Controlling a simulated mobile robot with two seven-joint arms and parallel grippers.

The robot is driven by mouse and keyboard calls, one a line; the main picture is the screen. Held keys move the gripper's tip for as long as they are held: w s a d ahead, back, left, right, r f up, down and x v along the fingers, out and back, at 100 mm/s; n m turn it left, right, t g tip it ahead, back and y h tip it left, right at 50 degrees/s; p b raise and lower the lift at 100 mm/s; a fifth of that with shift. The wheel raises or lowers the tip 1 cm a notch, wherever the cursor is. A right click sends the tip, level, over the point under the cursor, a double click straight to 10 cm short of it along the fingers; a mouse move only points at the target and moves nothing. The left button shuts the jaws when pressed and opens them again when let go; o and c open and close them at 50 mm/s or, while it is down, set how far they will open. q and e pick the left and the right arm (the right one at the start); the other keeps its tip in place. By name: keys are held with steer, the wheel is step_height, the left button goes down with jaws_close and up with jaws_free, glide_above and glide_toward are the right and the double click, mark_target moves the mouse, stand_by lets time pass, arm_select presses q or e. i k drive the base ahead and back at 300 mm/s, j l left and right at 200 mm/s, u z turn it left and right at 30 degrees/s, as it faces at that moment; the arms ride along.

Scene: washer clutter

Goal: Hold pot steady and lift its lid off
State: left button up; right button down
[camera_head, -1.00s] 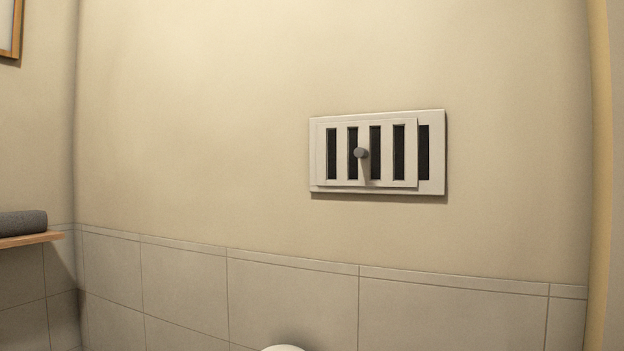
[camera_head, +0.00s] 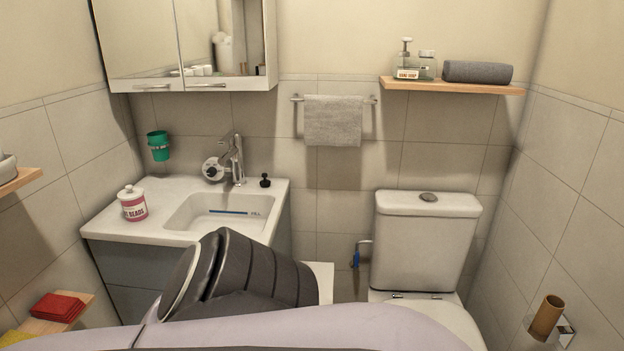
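A small pink pot (camera_head: 134,208) with a pale label stands upright on the left part of the white sink counter. The label's visible text ends in "BEADS". A white lid (camera_head: 130,191) with a small knob sits on top of the pot. Neither gripper shows in the head view. A pale link and a dark ribbed part of my own arm cross the bottom middle, in front of the counter. Nothing is touching the pot.
The sink basin (camera_head: 218,214), faucet (camera_head: 236,160) and black stopper (camera_head: 265,181) are right of the pot. A green cup (camera_head: 158,146) is on the wall behind. A mirror cabinet (camera_head: 185,40) hangs above. A toilet (camera_head: 425,240) stands right. Counter around the pot is clear.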

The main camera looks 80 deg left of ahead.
mark_target(135, 209)
steer(key=u, duration=3.65)
